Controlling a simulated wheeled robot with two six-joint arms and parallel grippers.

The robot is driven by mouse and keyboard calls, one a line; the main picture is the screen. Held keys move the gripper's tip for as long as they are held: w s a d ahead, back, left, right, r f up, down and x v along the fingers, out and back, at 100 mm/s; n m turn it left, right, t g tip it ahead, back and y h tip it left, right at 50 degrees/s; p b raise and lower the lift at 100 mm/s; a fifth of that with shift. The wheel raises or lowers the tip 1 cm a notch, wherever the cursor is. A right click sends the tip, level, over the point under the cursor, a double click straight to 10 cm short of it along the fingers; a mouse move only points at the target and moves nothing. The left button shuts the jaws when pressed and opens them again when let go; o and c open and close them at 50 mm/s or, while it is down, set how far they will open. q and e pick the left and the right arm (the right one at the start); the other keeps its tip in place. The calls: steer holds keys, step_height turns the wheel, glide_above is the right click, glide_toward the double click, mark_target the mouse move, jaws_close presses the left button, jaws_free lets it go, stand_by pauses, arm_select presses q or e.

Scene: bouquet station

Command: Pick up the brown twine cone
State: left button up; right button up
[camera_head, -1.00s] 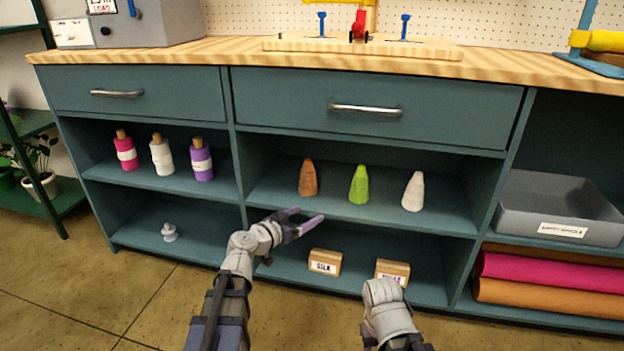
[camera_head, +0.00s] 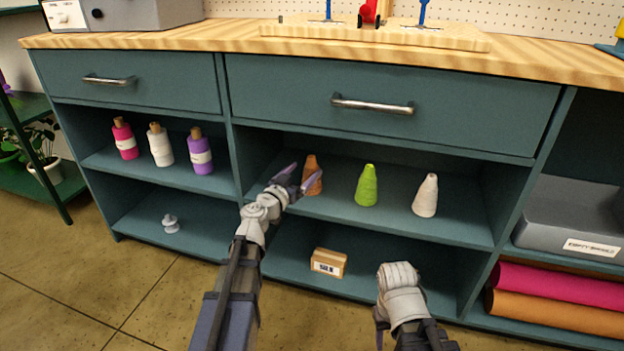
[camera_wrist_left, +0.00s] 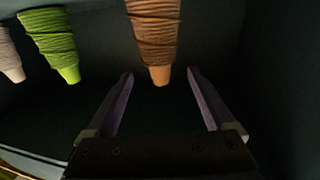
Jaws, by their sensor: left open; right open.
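The brown twine cone (camera_head: 312,174) stands on the upper middle shelf, left of a green cone (camera_head: 366,186) and a white cone (camera_head: 426,195). My left gripper (camera_head: 297,181) is at the front of the cone and partly covers it in the head view. In the left wrist view, the brown cone (camera_wrist_left: 155,38) appears ahead, between the lines of the two open fingers (camera_wrist_left: 160,82). Nothing is held between these fingers. My right gripper (camera_head: 397,285) is low at the front of the lower shelf; its fingers are hard to see.
The shelf above, with a drawer (camera_head: 375,98), limits height over the cones. The green cone stands close on the right. A dividing wall (camera_head: 233,150) is on the left. A small labelled box (camera_head: 328,262) sits on the lower shelf.

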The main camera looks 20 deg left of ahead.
mark_target(309, 168)
arm_select(q)
steer(key=shift+f+x, duration=0.15)
steer(key=shift+x, duration=1.2)
steer(key=shift+f+x, duration=0.1)
steer(key=shift+x, duration=1.25)
steer(key=shift+s, duration=0.1)
steer(key=shift+c, duration=0.4)
jaws_close()
